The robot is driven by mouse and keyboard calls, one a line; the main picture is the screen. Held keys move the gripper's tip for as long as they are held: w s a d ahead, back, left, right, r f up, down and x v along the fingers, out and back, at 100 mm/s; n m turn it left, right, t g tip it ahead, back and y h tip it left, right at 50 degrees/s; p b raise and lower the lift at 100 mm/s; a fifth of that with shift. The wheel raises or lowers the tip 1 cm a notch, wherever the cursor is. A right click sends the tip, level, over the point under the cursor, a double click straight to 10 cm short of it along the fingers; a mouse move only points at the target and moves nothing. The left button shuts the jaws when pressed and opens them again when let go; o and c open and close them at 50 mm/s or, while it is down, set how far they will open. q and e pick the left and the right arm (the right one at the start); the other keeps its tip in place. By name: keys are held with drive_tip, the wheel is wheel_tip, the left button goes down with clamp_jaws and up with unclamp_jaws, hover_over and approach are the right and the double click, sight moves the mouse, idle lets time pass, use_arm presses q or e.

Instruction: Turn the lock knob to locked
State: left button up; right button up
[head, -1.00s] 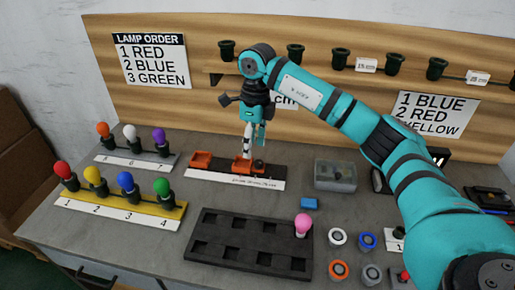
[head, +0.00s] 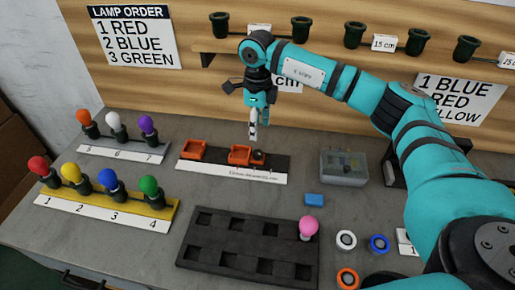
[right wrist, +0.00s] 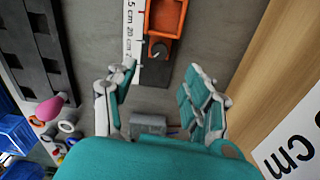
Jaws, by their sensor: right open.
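The dark round lock knob (head: 259,156) sits at the right end of a black fixture (head: 279,161) that carries two orange blocks, one at the left (head: 192,151) and one beside the knob (head: 239,155). In the right wrist view the knob (right wrist: 158,50) shows on an orange mount, above the space between my fingers. How far it is turned is too small to tell. My right gripper (head: 253,134) is open and empty, pointing down above and slightly behind the knob; its fingers (right wrist: 160,85) are spread wide in the wrist view. My left gripper is not in view.
A white ruler strip (head: 232,173) runs along the fixture's front. Lamp racks stand left.

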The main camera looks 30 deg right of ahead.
sight(258, 152)
wheel_tip(258, 152, down, 9)
drive_tip(key=shift+f+p, duration=0.1)
drive_tip(key=shift+p, duration=0.2)
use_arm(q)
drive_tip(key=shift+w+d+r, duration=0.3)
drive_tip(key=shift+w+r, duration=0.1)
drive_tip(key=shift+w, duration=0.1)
use_arm(e)
drive_tip(key=shift+f, duration=0.35)
clamp_jaws()
drive_tip(key=shift+m, duration=1.5)
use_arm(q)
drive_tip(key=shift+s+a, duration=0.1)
use_arm(e)
unclamp_jaws()
